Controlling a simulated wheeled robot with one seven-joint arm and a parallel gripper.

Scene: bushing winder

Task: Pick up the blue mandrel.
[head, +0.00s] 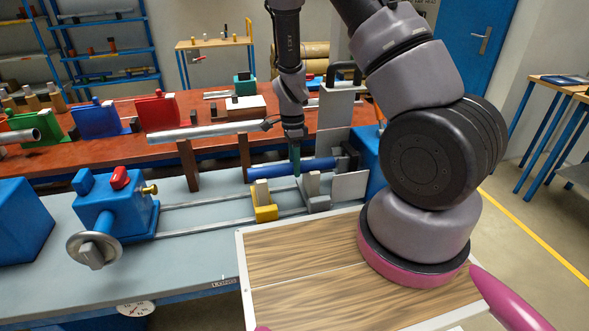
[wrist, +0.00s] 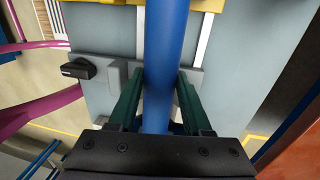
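The blue mandrel (head: 266,171) lies roughly level above the winder's rails, over a yellow support (head: 264,203) and a grey support (head: 313,189). My gripper (head: 296,161) reaches down to it from above, its green fingers at the mandrel's middle. In the wrist view the mandrel (wrist: 167,40) runs lengthwise between the two green fingers of my gripper (wrist: 160,90). The fingers stand on either side of it, and a gap shows beside the right finger. The gripper looks open around the mandrel. Where the fingertips meet its sides is hard to see.
A blue headstock with a handwheel (head: 115,210) stands left on the grey bench (head: 190,262). A grey bar (head: 205,131) on brown posts runs behind the mandrel. A grey plate (head: 350,186) and a blue block stand at its right end. A red table (head: 60,160) lies behind.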

